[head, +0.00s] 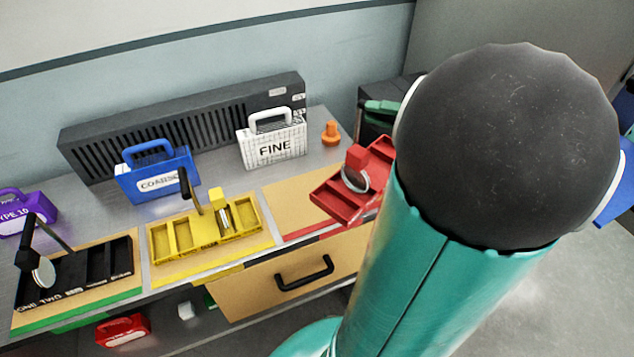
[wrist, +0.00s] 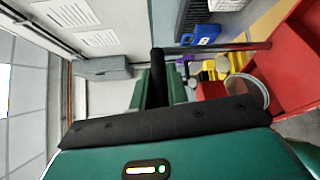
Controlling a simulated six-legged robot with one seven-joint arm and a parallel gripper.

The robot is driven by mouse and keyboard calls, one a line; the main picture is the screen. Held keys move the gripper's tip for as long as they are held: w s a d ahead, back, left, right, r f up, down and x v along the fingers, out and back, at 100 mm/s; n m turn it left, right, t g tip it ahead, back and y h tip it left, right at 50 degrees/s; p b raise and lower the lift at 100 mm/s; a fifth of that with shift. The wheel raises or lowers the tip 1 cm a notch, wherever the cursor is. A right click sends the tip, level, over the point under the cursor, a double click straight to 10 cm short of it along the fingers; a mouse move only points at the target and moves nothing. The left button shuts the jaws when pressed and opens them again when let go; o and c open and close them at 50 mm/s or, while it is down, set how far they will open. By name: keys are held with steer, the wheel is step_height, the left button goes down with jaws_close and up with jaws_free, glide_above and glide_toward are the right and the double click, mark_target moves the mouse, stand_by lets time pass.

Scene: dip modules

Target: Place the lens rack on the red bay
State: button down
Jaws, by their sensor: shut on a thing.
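The lens rack is a red compartment tray (head: 345,206) with a red block and a round clear lens (head: 355,179). In the head view it sits skewed over the right part of the red bay, a tan panel (head: 285,197) with a red front strip (head: 308,229). Whether it touches the panel is unclear. In the wrist view the rack (wrist: 292,65) is at the right, joined by a thin rod (wrist: 220,46) to a black handle (wrist: 158,62). My gripper (wrist: 158,88) is shut on that handle. My arm hides the gripper and the rack's right end in the head view.
A yellow rack (head: 205,235) fills the bay to the left, and a black rack (head: 80,275) the one beyond. Behind stand a blue COARSE case (head: 157,175), a white FINE case (head: 274,145) and an orange knob-like piece (head: 331,134). A drawer handle (head: 304,274) juts out below.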

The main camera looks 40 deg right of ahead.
steer(key=w+a+f, duration=0.5)
steer(key=w+f, duration=0.8)
steer(key=shift+a, duration=0.15)
steer(key=shift+f, duration=0.1)
steer(key=c, duration=1.4)
jaws_free()
steer(key=shift+o, duration=0.2)
